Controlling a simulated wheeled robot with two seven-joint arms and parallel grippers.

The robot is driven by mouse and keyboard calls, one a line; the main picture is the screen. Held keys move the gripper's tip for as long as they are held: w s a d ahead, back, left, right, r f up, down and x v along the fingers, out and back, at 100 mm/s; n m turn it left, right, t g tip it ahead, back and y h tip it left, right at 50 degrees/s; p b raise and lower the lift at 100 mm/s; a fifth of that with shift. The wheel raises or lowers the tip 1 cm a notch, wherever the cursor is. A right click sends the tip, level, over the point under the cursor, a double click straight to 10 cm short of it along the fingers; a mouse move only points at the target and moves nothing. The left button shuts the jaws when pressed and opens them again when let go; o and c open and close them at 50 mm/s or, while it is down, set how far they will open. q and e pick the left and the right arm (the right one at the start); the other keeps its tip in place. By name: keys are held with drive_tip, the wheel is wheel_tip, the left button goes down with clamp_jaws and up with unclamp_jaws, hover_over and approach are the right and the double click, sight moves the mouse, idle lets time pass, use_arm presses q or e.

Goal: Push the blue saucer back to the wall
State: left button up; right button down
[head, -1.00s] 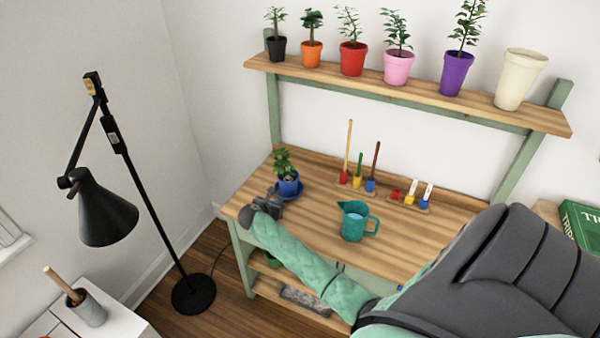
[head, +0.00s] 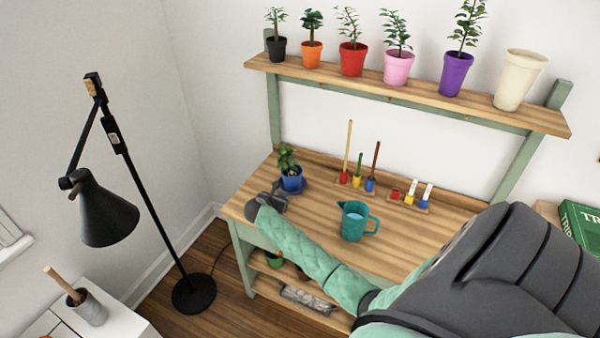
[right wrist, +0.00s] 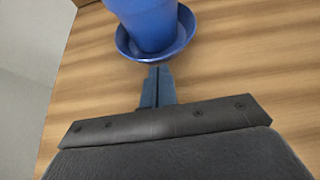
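The blue saucer (head: 301,190) stands near the left end of the wooden bench top, with a blue pot (head: 291,179) holding a small green plant on it. The saucer (right wrist: 182,47) and pot (right wrist: 148,22) also show at the top of the right wrist view. My right gripper (head: 280,197) is on the near side of the saucer, low over the bench. In the right wrist view its two fingers (right wrist: 157,72) are together with nothing between them. Their tips are at the saucer's near rim; whether they touch it I cannot tell. My left gripper is not in view.
A teal watering jug (head: 353,222) stands right of my right forearm. Small tools in coloured holders (head: 357,182) stand along the bench's back edge. Potted plants line the shelf (head: 430,97) above. A black floor lamp (head: 105,212) stands left of the bench.

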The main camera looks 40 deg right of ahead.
sight(287, 179)
drive_tip(key=shift+w+d, duration=0.35)
drive_tip(key=shift+d, duration=0.55)
drive_tip(key=shift+w+d, duration=0.4)
drive_tip(key=shift+d, duration=0.45)
drive_tip(key=shift+w+d, duration=0.35)
drive_tip(key=shift+d, duration=0.55)
drive_tip(key=shift+w+d, duration=0.3)
drive_tip(key=shift+d, duration=0.4)
drive_tip(key=shift+w+d, duration=0.25)
drive_tip(key=shift+d, duration=0.45)
drive_tip(key=shift+w+d, duration=0.3)
drive_tip(key=shift+d, duration=0.4)
drive_tip(key=shift+s+a+r+p, duration=0.1)
drive_tip(key=shift+s+a+p, duration=0.15)
drive_tip(key=shift+a+p, duration=0.3)
drive_tip(key=shift+s+a+p, duration=0.2)
drive_tip(key=shift+a+p, duration=0.25)
drive_tip(key=shift+a, duration=0.2)
drive_tip(key=shift+s+a+p, duration=0.25)
drive_tip(key=shift+a+p, duration=0.15)
drive_tip(key=shift+a, duration=0.2)
drive_tip(key=shift+s+a+p, duration=0.25)
drive_tip(key=shift+a+p, duration=0.15)
drive_tip(key=shift+a, duration=0.2)
wheel_tip(287, 179, up, 5)
drive_tip(key=p, duration=0.5)
drive_tip(key=shift+r, duration=1.45)
